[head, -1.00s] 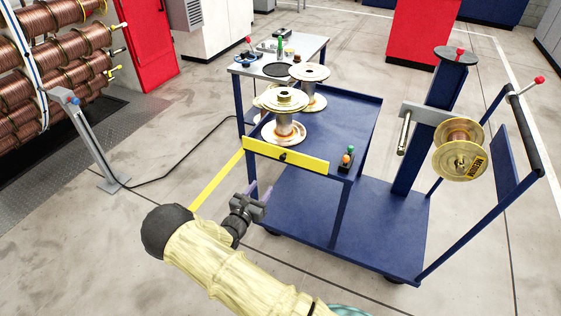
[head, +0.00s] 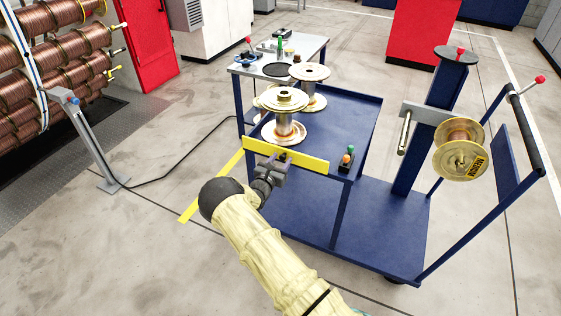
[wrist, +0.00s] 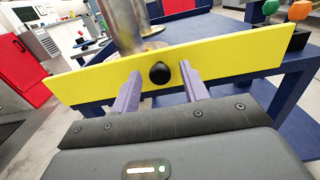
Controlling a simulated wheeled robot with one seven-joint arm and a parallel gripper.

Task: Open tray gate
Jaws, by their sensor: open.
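The tray gate (head: 308,162) is a yellow panel standing upright along the near edge of the blue cart's upper tray (head: 352,112). In the wrist view the yellow gate (wrist: 225,54) spans the picture, with a round black knob (wrist: 160,73) on its face. My gripper (head: 279,161) is at the gate's front. In the wrist view my gripper (wrist: 158,88) is open, its two purple fingers on either side of the knob. I cannot tell whether they touch the knob or the gate. In the head view my gripper covers part of the knob area.
Copper-coloured spools (head: 284,120) stand on the tray behind the gate. A button box (head: 346,160) with green and orange buttons sits by the gate's right end. Another spool (head: 461,148) hangs on the cart's post at right. A grey table (head: 310,46) stands behind.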

